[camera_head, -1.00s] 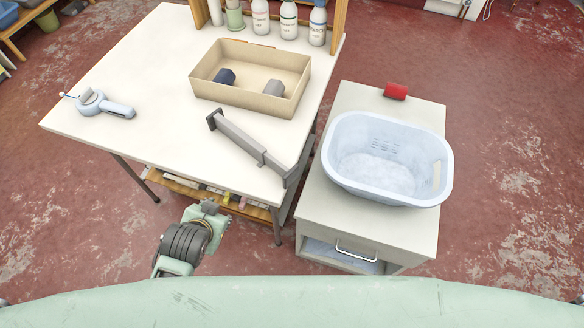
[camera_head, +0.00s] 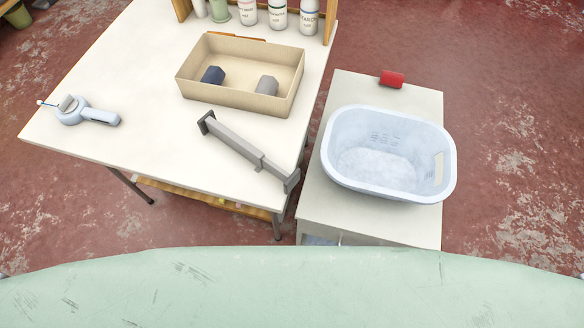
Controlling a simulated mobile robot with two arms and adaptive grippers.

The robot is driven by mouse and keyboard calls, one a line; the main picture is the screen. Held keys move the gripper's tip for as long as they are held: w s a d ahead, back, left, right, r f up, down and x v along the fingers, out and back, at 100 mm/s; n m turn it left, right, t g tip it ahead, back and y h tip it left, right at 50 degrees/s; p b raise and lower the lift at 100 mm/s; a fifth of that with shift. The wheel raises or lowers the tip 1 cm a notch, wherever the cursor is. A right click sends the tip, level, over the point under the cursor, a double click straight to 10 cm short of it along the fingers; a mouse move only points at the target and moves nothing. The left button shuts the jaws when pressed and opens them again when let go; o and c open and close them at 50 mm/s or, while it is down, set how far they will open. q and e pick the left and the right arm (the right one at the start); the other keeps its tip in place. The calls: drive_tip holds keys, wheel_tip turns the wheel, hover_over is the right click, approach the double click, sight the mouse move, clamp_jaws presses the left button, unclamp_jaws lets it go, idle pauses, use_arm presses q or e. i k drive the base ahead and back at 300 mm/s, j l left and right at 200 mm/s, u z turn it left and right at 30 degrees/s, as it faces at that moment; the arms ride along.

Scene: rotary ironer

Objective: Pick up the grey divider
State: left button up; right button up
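The grey divider (camera_head: 246,150) is a long bar with a wider end piece at each end. It lies diagonally on the white table (camera_head: 150,75), in front of the beige box. Its near right end reaches the table's front right corner area. Nothing is touching it from above. Neither of my grippers shows in the head view.
The beige box (camera_head: 222,94) holds a dark blue block (camera_head: 213,75) and a grey block (camera_head: 267,85). A light blue handled tool (camera_head: 88,112) lies at the left. A pale blue basket (camera_head: 345,180) and a red object (camera_head: 392,79) stand on the right cabinet. Bottles (camera_head: 277,15) line the back.

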sight(209, 123)
drive_tip(key=z, duration=0.3)
drive_tip(key=j+z, duration=0.3)
drive_tip(key=k+j+z, duration=0.15)
drive_tip(key=j+z, duration=0.2)
drive_tip(key=k+j+z, duration=0.15)
drive_tip(key=j+z, duration=0.15)
drive_tip(key=k+j, duration=0.1)
drive_tip(key=j, duration=0.25)
drive_tip(key=k+j, duration=0.15)
drive_tip(key=j, duration=0.15)
drive_tip(key=k+j, duration=0.1)
drive_tip(key=j, duration=0.25)
drive_tip(key=i+j+z, duration=0.2)
drive_tip(key=j+z, duration=0.25)
drive_tip(key=i+j, duration=0.05)
drive_tip(key=j, duration=0.05)
